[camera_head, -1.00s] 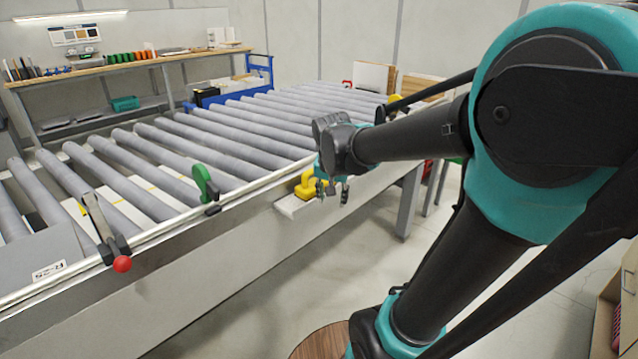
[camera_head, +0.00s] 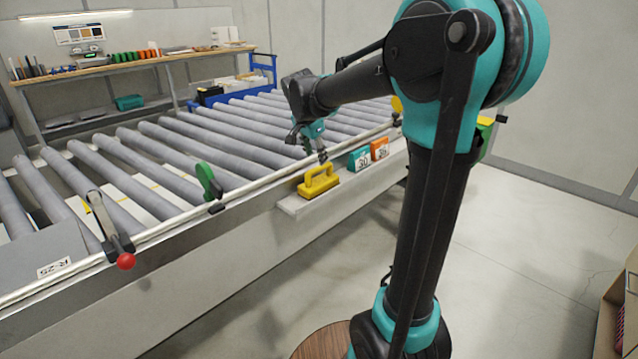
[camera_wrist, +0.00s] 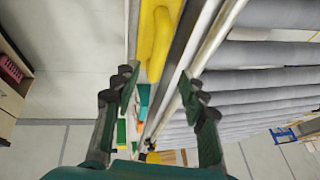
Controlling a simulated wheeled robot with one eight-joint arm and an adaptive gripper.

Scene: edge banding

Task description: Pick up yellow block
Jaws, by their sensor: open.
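The yellow block (camera_head: 318,182) has a raised handle and rests on a narrow light shelf (camera_head: 292,207) on the side of the roller conveyor. My gripper (camera_head: 315,158) is just above it in the head view, apart from it and empty. In the wrist view the yellow block (camera_wrist: 158,40) is at the top centre, partly cut off by the frame edge. There the open fingers of my gripper (camera_wrist: 158,78) stand wide apart, with the block beyond their tips.
A teal block (camera_head: 359,160) and an orange block (camera_head: 380,149) stand right of the yellow block on the same shelf. The conveyor rail with a green clamp (camera_head: 208,181) and a red-knobbed lever (camera_head: 117,240) runs left. The floor in front is clear.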

